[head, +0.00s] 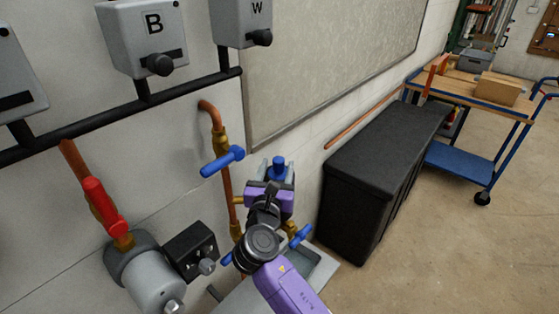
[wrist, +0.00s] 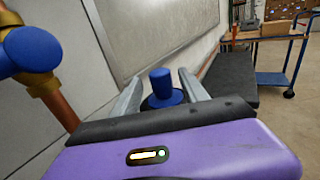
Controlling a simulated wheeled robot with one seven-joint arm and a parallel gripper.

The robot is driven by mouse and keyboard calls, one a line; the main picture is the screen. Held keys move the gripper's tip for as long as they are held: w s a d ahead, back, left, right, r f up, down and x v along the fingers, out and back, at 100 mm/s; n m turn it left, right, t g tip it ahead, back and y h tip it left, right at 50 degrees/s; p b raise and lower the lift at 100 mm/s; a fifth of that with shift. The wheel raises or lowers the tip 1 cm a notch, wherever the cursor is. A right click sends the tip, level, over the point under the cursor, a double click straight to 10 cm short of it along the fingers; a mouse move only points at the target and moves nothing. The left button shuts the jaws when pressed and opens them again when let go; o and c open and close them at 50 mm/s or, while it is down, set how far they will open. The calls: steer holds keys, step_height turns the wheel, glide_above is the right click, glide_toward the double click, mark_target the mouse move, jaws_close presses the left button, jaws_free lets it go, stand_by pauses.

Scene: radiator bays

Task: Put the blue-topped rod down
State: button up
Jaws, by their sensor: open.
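The blue-topped rod (wrist: 160,84) shows in the wrist view as a blue cap with a dark collar below it. It lies between the two grey fingers of my gripper (wrist: 160,76), with a visible gap on each side. In the head view its blue top (head: 278,163) shows between the fingertips of my gripper (head: 279,170). My gripper is open around the rod. The rod's lower part is hidden behind my purple gripper body, so I cannot tell what it rests on.
A copper pipe with a blue lever valve (head: 222,161) runs close left of my gripper. A red-handled valve (head: 103,208) and grey boxes marked B (head: 150,38) and W (head: 242,20) are further left. A black chest (head: 378,165) and blue trolley (head: 485,112) stand right; floor beyond is clear.

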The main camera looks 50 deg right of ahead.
steer(key=s+a+f+m+t+y, duration=0.3)
steer(key=s+a+f+m+y, duration=0.3)
steer(key=s+a+f+y, duration=0.75)
steer(key=s+a+m, duration=0.5)
steer(key=s, duration=0.3)
steer(key=s+a+m, duration=0.4)
steer(key=s, duration=0.4)
steer(key=s+a+r+m+t+y, duration=0.1)
steer(key=s+r+m, duration=0.6)
steer(key=m, duration=0.2)
steer(key=shift+s+r+m+t+b, duration=0.2)
steer(key=shift+s+m+t+b, duration=0.05)
steer(key=shift+m+t+b, duration=0.15)
steer(key=shift+y, duration=0.25)
